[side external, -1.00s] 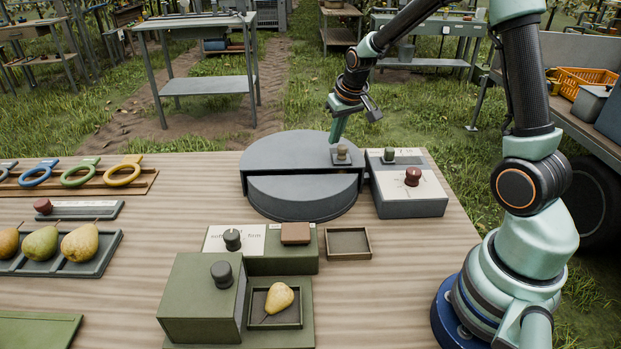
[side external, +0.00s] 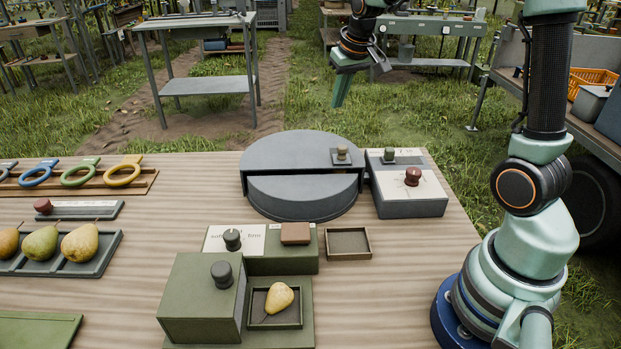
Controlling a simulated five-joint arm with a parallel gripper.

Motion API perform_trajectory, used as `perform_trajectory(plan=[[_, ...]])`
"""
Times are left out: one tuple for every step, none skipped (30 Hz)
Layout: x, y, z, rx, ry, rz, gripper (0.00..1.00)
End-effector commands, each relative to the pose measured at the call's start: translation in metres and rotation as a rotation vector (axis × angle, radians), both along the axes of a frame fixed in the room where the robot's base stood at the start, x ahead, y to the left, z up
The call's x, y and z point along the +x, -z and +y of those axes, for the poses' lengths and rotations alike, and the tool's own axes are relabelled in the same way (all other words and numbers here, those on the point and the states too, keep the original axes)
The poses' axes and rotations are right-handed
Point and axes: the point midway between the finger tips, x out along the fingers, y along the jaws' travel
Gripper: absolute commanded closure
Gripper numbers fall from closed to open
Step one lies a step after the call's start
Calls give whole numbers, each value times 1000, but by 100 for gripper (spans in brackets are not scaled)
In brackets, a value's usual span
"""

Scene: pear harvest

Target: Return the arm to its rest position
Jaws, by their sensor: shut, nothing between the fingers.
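My gripper (side external: 339,101) is shut and empty. It hangs in the air above and beyond the table's far edge, behind the round grey drum-shaped device (side external: 285,151). The wrist points downward, and the forearm partly leaves the top of the picture. A small tan knob (side external: 342,153) stands on the drum's top right, apart from my gripper.
A yellow pear (side external: 279,298) lies in the green device's tray (side external: 292,320) at the front. Several pears sit in a dark tray (side external: 107,262) at left. Coloured rings (side external: 78,177) lie on a board. A small empty tray (side external: 348,242) is near centre. The space around my gripper is clear.

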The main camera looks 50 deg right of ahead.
Motion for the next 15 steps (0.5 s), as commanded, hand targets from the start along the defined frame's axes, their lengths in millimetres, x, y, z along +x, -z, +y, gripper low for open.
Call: perform_trajectory(plan=[[-3,-4,4,-1,-8,-4,100],[-5,-7,8,-2,-13,-7,100],[-10,-11,14,-4,-23,-11,100],[-14,-15,20,-5,-33,-15,100],[-19,-19,26,-6,-44,-21,100],[-27,-25,35,-8,-60,-30,100],[-33,-29,43,-10,-74,-36,100],[-40,-32,50,-12,-88,-43,100],[-50,-36,60,-14,-107,-51,100],[-57,-39,67,-15,-121,-56,100],[-65,-41,74,-17,-135,-62,100],[-75,-43,83,-17,-154,-68,100],[-83,-44,89,-19,-168,-75,100],[-90,-45,95,-20,-182,-81,100],[-101,-45,103,-20,-200,-89,100]])
